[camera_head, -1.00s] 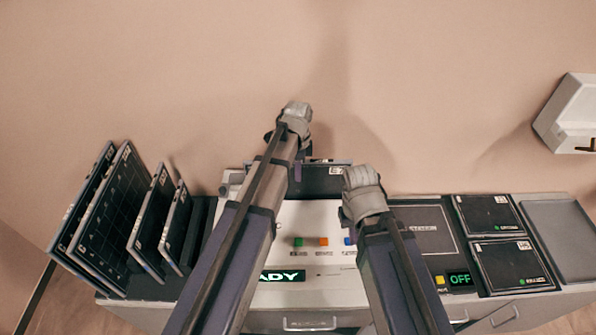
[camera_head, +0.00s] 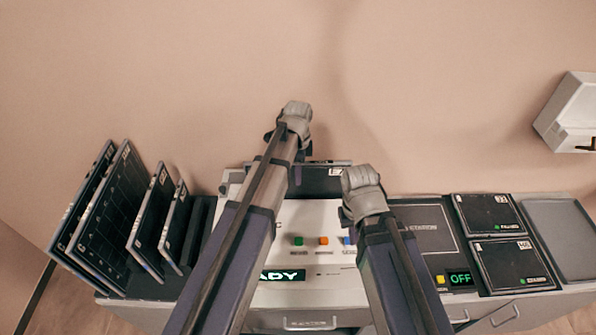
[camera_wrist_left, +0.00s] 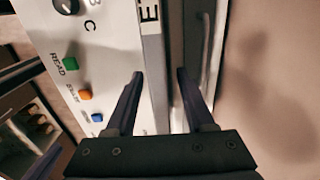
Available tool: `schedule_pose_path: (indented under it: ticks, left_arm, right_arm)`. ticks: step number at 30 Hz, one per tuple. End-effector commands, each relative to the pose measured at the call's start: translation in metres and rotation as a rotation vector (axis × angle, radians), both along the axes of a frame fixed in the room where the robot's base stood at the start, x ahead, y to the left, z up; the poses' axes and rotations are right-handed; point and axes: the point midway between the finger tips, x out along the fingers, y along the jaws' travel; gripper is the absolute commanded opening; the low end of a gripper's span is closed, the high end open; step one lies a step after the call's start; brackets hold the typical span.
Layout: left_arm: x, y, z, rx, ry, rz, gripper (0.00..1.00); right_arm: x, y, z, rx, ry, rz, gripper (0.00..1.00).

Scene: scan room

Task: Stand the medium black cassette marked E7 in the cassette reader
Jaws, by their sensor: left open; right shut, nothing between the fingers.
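A dark cassette (camera_head: 322,184) stands on edge at the back of the white cassette reader (camera_head: 318,215), partly hidden by my left arm. Its top edge carries a white label, and the left wrist view shows an "E" on the label (camera_wrist_left: 149,12); the rest of the marking is cut off. My left gripper (camera_head: 301,163) is at the cassette's top edge. In the left wrist view its open fingers (camera_wrist_left: 160,74) lie on either side of the cassette's edge. My right gripper (camera_head: 350,213) is shut and empty above the reader's right part; its fingertips are mostly hidden.
Several dark cassettes (camera_head: 112,205) stand in a rack at the left. At the right, two flat cassettes (camera_head: 512,264) lie beside a station (camera_head: 425,225) whose display reads OFF, with a bare grey tray (camera_head: 560,238) beyond. The reader's display (camera_head: 283,275) ends in "ADY". A wall rises behind.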

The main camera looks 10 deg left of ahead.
Motion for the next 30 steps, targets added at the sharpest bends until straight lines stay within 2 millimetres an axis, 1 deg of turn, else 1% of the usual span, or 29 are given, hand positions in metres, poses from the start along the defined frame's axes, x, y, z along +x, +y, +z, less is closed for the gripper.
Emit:
schedule_pose_path:
  ticks: [5,8,18,21,25,30]
  left_arm:
    - [0.000,0.000,0.008,0.000,0.000,0.000,0.54]
    - [0.000,0.000,0.017,0.000,0.000,0.000,0.54]
    - [0.000,0.000,0.062,0.000,0.000,0.000,0.54]
    - [0.000,0.000,0.072,0.000,0.000,0.000,0.54]
    - [0.000,0.000,0.079,0.000,0.000,0.000,0.54]
    - [0.000,0.000,0.078,0.000,0.000,0.000,0.54]
  right_arm:
    - [0.000,0.000,0.008,0.000,0.000,-0.001,0.00]
    - [0.000,0.000,0.017,0.001,0.000,-0.003,0.00]
    - [0.000,0.000,0.062,0.001,0.001,-0.008,0.00]
    - [0.000,0.000,0.072,0.001,0.001,-0.007,0.00]
    - [0.000,0.000,0.079,0.001,0.002,-0.006,0.00]
    - [0.000,0.000,0.078,0.001,0.002,-0.006,0.00]
